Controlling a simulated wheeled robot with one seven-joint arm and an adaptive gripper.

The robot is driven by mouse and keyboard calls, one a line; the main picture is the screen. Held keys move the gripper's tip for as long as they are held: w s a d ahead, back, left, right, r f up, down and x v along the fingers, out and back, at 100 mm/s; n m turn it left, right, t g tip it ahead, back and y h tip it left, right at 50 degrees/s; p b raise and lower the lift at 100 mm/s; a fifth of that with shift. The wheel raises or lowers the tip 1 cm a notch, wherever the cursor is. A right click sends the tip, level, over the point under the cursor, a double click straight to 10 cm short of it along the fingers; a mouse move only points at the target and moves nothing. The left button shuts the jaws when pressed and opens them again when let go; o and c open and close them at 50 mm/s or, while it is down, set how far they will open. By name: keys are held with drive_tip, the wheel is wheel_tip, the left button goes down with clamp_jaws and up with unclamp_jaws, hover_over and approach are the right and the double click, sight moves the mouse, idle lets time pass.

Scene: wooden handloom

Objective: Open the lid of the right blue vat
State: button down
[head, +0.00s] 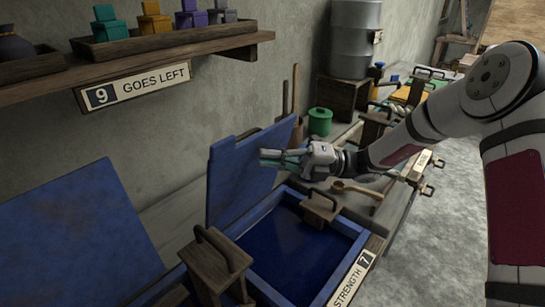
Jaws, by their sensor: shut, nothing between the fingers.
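The right blue vat (350,233) stands in the lower middle of the head view, with dark blue liquid inside. Its blue lid (232,183) stands raised at the back left edge of the vat, tilted up, so the vat's opening is uncovered. My gripper (268,158) is in front of the lid's upper right part, above the vat. Its fingers are shut with nothing between them. It overlaps the lid in the picture; I cannot tell whether it touches it.
Another blue lid (75,235) stands raised at the left. Wooden handle-like blocks (215,262) and (320,207) sit by the vat. A wooden ladle (355,190) and green pot (320,121) lie beyond. A shelf (170,53) with coloured blocks hangs above.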

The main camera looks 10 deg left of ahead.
drive_tip(key=shift+m+t+h, duration=0.4)
drive_tip(key=shift+m+h, duration=0.3)
drive_tip(key=shift+m, duration=0.1)
drive_tip(key=w+a, duration=0.1)
drive_tip(key=w+a+r+p, duration=0.1)
drive_tip(key=a, duration=0.1)
drive_tip(key=w+a+r, duration=0.1)
drive_tip(key=a, duration=0.1)
drive_tip(key=shift+r, duration=0.1)
drive_tip(key=w+a+b, duration=0.1)
drive_tip(key=w+a, duration=0.3)
drive_tip(key=a, duration=0.2)
drive_tip(key=shift+w+r, duration=0.15)
drive_tip(key=shift+r, duration=0.15)
drive_tip(key=shift+d+m, duration=0.1)
drive_tip(key=shift+m, duration=0.2)
